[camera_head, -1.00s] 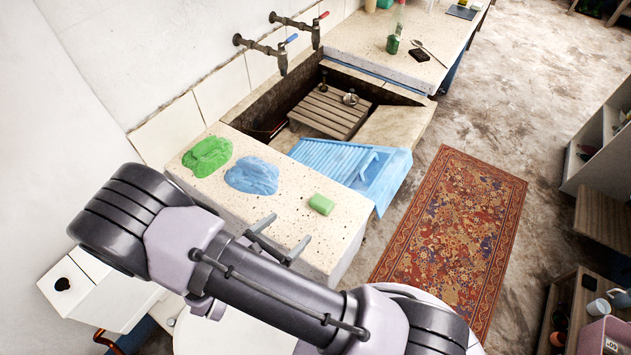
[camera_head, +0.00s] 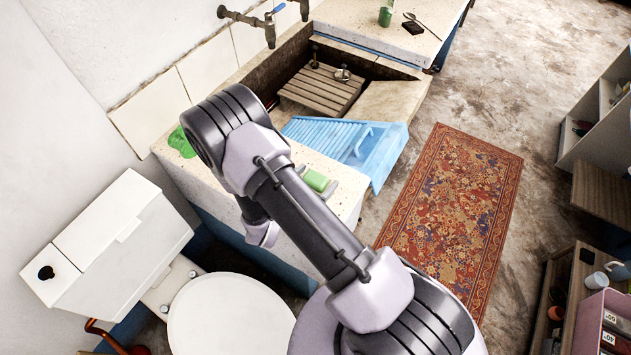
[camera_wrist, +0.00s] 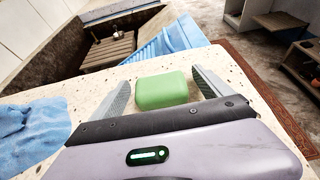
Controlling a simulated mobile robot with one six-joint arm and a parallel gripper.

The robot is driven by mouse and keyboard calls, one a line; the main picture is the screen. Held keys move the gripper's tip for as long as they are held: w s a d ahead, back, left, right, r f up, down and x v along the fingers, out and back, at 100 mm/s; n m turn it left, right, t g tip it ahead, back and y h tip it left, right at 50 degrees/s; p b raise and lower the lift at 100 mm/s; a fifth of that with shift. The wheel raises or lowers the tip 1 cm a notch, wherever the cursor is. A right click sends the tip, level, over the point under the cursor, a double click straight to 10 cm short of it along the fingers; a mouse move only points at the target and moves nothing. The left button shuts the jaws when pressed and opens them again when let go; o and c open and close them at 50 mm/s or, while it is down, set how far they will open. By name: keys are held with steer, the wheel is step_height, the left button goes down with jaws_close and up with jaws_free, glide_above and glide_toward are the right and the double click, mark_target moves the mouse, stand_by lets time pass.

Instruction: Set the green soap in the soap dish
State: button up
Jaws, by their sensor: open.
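The green soap (camera_head: 314,180) is a small rounded block on the speckled stone ledge. In the wrist view the soap (camera_wrist: 162,91) lies between the two fingers of my gripper (camera_wrist: 161,79). The fingers are open, with a gap on each side of the soap. In the head view my gripper (camera_head: 318,182) reaches over the ledge to the soap, partly hidden by my arm. I cannot pick out the soap dish for sure; a small dark flat item (camera_head: 412,27) lies on the far counter, too small to tell.
A blue washboard (camera_head: 352,147) leans at the trough beside the ledge. A wooden slatted rack (camera_head: 322,90) lies in the trough. A green bottle (camera_head: 386,15) stands on the far counter.

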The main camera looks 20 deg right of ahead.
steer(key=shift+r, duration=0.1)
steer(key=c, duration=1.7)
